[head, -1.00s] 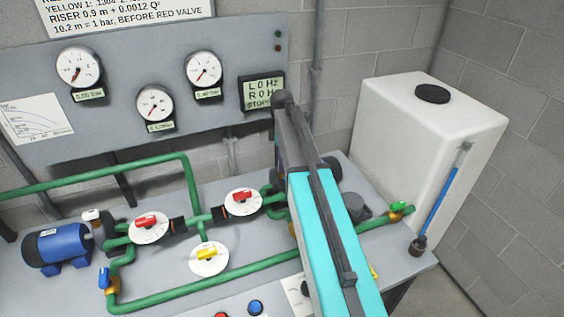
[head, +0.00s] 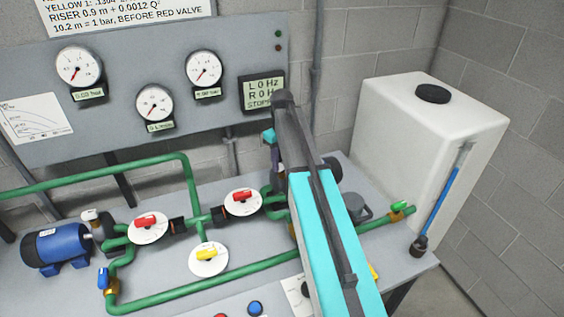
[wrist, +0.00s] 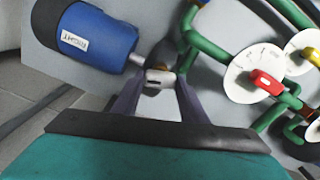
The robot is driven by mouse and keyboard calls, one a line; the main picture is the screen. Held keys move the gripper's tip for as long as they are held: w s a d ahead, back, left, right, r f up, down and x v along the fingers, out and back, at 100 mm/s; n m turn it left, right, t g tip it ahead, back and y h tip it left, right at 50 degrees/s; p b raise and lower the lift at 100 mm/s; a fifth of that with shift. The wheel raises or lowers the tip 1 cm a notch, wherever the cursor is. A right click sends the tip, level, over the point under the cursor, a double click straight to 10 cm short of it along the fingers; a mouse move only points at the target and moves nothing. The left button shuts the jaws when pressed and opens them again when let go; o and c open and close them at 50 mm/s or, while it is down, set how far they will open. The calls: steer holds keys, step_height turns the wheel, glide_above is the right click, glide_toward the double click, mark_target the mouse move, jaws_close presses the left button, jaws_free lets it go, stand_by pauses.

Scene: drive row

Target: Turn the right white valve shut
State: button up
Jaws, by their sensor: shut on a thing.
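The right white valve (wrist: 154,77) shows in the wrist view beside the blue pump marked RIGHT (wrist: 95,38). My gripper (wrist: 160,82) has its two dark fingers on either side of the white handle and is shut on it. The fingers hide part of the handle, so its exact angle is hard to tell. In the head view my arm covers this valve and the gripper's fingertips.
In the head view, a left white valve (head: 91,215) stands by the left blue pump (head: 62,247). Red valves (head: 148,222), a yellow valve (head: 208,256) and green pipes crowd the bench. The white tank (head: 430,125) stands at right. The display reads STOP.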

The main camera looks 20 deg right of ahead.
steer(key=m, duration=0.3)
steer(key=shift+m, duration=0.4)
stand_by(0.3)
steer(key=o, duration=1)
steer(key=shift+o, duration=0.2)
steer(key=shift+r, duration=0.1)
step_height(320, 180, up, 14)
steer(key=p, duration=0.8)
steer(key=shift+f, duration=0.2)
